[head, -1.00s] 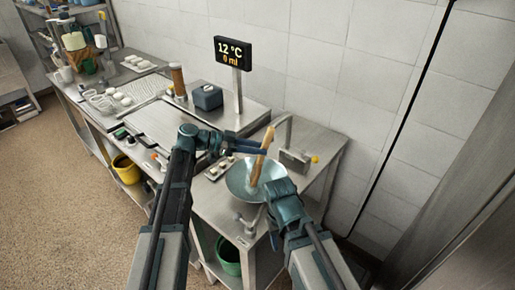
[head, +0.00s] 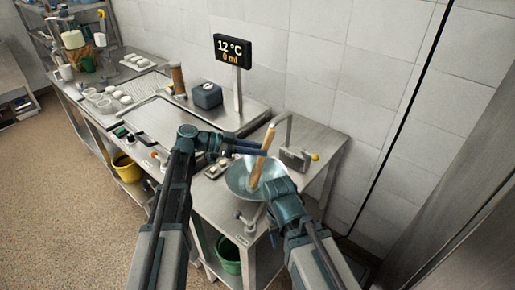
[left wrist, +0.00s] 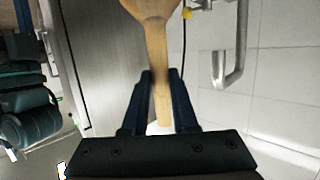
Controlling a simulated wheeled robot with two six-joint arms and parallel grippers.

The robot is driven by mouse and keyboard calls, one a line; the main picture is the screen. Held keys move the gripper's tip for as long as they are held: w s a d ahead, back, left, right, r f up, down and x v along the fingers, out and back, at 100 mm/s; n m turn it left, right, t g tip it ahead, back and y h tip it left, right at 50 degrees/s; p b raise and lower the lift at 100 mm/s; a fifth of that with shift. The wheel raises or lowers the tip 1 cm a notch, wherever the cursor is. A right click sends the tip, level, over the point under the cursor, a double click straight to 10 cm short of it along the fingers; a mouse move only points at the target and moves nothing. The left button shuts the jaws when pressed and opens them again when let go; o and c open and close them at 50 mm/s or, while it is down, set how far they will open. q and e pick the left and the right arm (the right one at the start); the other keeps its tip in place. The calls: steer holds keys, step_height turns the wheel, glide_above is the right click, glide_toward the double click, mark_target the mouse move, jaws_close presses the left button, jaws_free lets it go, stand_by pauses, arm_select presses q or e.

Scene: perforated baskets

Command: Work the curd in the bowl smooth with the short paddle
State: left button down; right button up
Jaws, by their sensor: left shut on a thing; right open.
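The wooden paddle (head: 262,158) stands tilted in the metal bowl (head: 237,180), its lower end inside the bowl. My left gripper (head: 264,152) is shut on it above the bowl. In the left wrist view, the paddle (left wrist: 152,8) runs between the fingers of my left gripper (left wrist: 161,78), and its wider part is at the top of that view. My right gripper (head: 272,184) is open at the near right rim of the bowl. Its fingers are largely hidden, and I cannot tell whether it touches the bowl. I cannot make out the curd in the bowl.
A display (head: 233,50) on a post reads 12 °C and 0 ml. A green bucket (head: 229,256) is below.

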arm_select(q)
steer(key=shift+w, duration=0.15)
steer(key=shift+w+a+f, duration=0.15)
steer(key=shift+w, duration=0.8)
steer(key=shift+s, duration=0.15)
steer(key=shift+s, duration=0.35)
steer(key=shift+w, duration=0.15)
steer(key=shift+w, duration=0.45)
steer(key=shift+s, duration=0.15)
steer(key=shift+s, duration=0.7)
steer(key=shift+w, duration=0.25)
